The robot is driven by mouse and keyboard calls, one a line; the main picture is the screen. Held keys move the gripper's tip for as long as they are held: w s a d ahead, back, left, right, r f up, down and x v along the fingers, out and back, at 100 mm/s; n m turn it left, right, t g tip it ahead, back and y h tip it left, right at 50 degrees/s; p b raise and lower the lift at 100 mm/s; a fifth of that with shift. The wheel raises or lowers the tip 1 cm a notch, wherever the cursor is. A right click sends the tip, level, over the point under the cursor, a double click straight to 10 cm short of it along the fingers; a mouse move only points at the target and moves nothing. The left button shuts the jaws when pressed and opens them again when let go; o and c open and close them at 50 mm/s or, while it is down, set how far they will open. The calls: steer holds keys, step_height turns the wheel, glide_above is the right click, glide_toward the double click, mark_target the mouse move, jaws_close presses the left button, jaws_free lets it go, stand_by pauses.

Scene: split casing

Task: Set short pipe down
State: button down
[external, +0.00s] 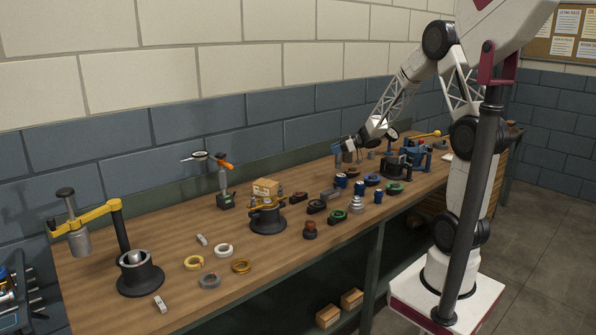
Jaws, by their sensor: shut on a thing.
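My gripper (352,146) hangs low over the far half of the workbench (165,235), close to the wall side. It is shut on a small piece, taken to be the short pipe (347,156). The piece is very small here and partly hidden by the fingers, so its shape and tilt are unclear. I cannot tell whether it touches the bench top or is held above it.
Blue cylinders (359,187), dark and coloured rings, and a blue vise-like fixture (419,158) crowd the bench around my gripper. A black round fixture (268,218) stands mid-bench. A yellow-armed press (138,273) and loose rings (223,250) are at the near left.

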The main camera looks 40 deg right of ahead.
steer(key=s, duration=0.1)
steer(key=d, duration=0.1)
steer(key=s, duration=0.1)
steer(key=shift+s+d+f+n, duration=0.25)
steer(key=shift+s+d+n, duration=0.05)
steer(key=shift+s+d, duration=0.1)
steer(key=shift+w, duration=0.1)
steer(key=w+d, duration=0.1)
steer(key=w, duration=0.7)
steer(key=w+d+f, duration=0.1)
steer(key=w, duration=0.6)
steer(key=shift+w+d+f, duration=0.25)
steer(key=shift+w, duration=0.15)
steer(key=shift+f, duration=1.75)
steer(key=shift+f, duration=0.15)
steer(key=c, duration=0.8)
jaws_free()
steer(key=shift+o, duration=0.2)
